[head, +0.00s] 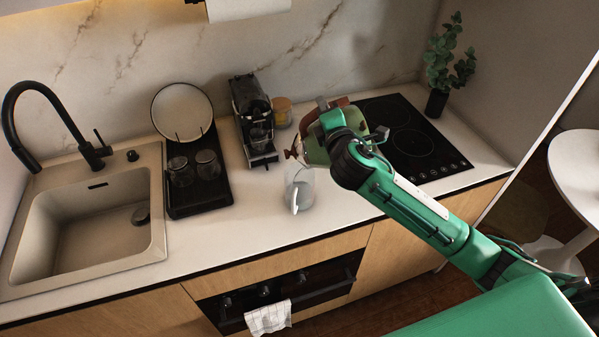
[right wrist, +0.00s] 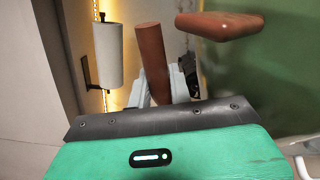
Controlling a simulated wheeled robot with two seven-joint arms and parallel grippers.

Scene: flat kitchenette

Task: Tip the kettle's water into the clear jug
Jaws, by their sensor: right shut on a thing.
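The green kettle (head: 314,150) with brown parts is held up over the counter, tilted with its brown spout end down to the left. The clear jug (head: 301,189) stands upright on the counter below the spout, its handle towards the front. I cannot tell how much water is in it, and I see no clear stream. My right gripper (head: 338,118) is shut on the kettle's brown handle (right wrist: 152,62). In the right wrist view the green kettle body (right wrist: 285,65) fills the right side, with a brown knob-like part (right wrist: 222,25) beside it. My left gripper is not in view.
A coffee machine (head: 254,120) and a yellowish jar (head: 282,112) stand behind the jug. A black tray (head: 200,205) with glass jars is left, beside the sink (head: 85,225). The black hob (head: 412,140) and a plant (head: 446,65) are right. Counter in front of the jug is free.

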